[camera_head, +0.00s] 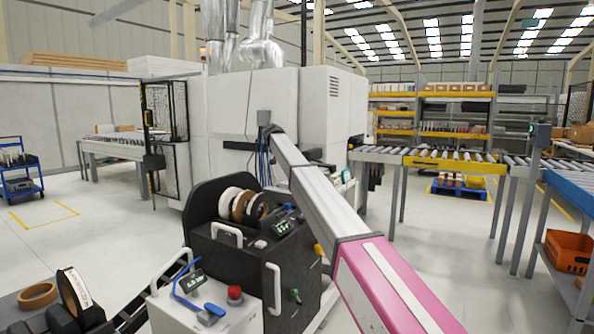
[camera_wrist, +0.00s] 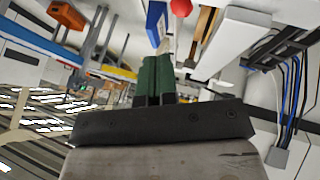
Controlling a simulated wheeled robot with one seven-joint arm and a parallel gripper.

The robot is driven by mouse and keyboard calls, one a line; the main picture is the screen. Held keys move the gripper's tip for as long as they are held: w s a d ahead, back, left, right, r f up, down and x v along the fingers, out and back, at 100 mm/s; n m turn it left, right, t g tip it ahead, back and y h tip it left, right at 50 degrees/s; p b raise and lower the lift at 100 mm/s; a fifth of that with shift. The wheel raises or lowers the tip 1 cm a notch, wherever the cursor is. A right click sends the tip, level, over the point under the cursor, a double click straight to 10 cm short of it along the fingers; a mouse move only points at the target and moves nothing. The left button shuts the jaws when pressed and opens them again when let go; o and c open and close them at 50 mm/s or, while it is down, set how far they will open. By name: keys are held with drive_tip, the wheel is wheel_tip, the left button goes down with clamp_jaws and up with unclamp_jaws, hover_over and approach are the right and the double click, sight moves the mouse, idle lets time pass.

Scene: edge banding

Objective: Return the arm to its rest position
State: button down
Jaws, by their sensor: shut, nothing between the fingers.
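My gripper (camera_wrist: 160,58) shows in the wrist view, where the picture is upside down. Its two green fingers are together on a dark mount, with nothing held between them. The gripper cannot be made out in the head view. In the head view, a black cart (camera_head: 250,262) carries several rolls of edge band (camera_head: 236,204) near the middle.
A long grey and pink beam (camera_head: 330,205) slants across the head view before the white machine (camera_head: 255,105). A tape roll (camera_head: 38,296) lies at lower left. Roller conveyors (camera_head: 425,160) and an orange crate (camera_head: 567,251) stand right. Open floor lies at left.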

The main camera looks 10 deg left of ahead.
drive_tip(key=shift+a+r, duration=0.1)
drive_tip(key=shift+r, duration=0.05)
drive_tip(key=s+d+f+n+g+y, duration=0.1)
drive_tip(key=s+d+f, duration=0.5)
drive_tip(key=d+f, duration=0.35)
drive_tip(key=s+d+f+g, duration=0.1)
drive_tip(key=s+d+f, duration=0.5)
drive_tip(key=d+f, duration=0.4)
drive_tip(key=s+d+f+n+y, duration=0.1)
drive_tip(key=s+d+f, duration=0.6)
drive_tip(key=f, duration=0.5)
drive_tip(key=s+d+f+y, duration=0.1)
drive_tip(key=s+d+f, duration=0.4)
drive_tip(key=s, duration=0.6)
drive_tip(key=s+d+f+g+y, duration=0.1)
drive_tip(key=s+d+f, duration=0.5)
drive_tip(key=s+d, duration=0.3)
drive_tip(key=s+d+f+g+y, duration=0.1)
drive_tip(key=s+d+f, duration=0.5)
drive_tip(key=s, duration=0.8)
drive_tip(key=shift+d+f, duration=0.2)
drive_tip(key=shift+d, duration=0.2)
drive_tip(key=shift+s, duration=0.1)
